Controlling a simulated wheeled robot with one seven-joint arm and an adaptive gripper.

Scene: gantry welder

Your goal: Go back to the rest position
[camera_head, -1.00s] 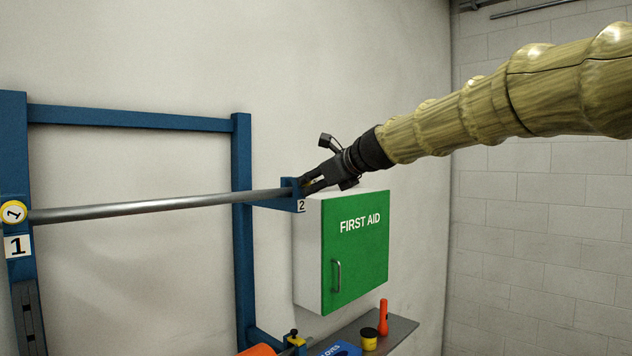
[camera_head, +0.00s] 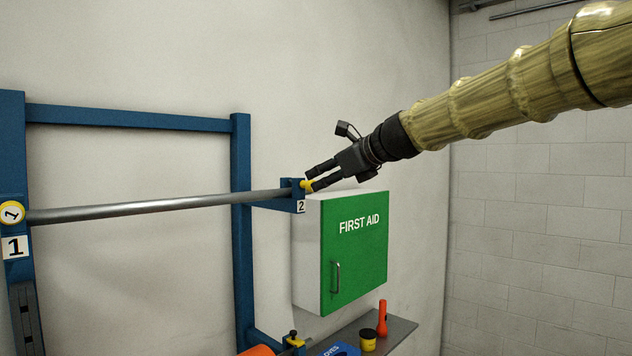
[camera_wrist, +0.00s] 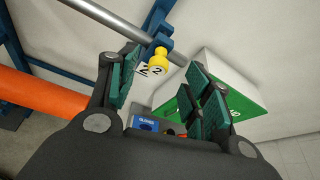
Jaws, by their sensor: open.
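My gripper (camera_head: 314,180) is open and empty in the head view, at the right end of the steel bar. A yellow knob (camera_head: 307,186) sits at the bracket marked 2 (camera_head: 290,196), just beyond my fingertips. In the wrist view the yellow knob (camera_wrist: 157,58), with a 2 on it, shows between and beyond my spread fingers (camera_wrist: 165,85). The bar (camera_head: 160,206) runs from the left post to the bracket.
A blue frame (camera_head: 241,180) stands by the wall. A shelf (camera_head: 398,328) below holds an orange flashlight (camera_head: 382,318) and a yellow tub (camera_head: 368,341). An orange cylinder (camera_wrist: 40,92) shows in the wrist view.

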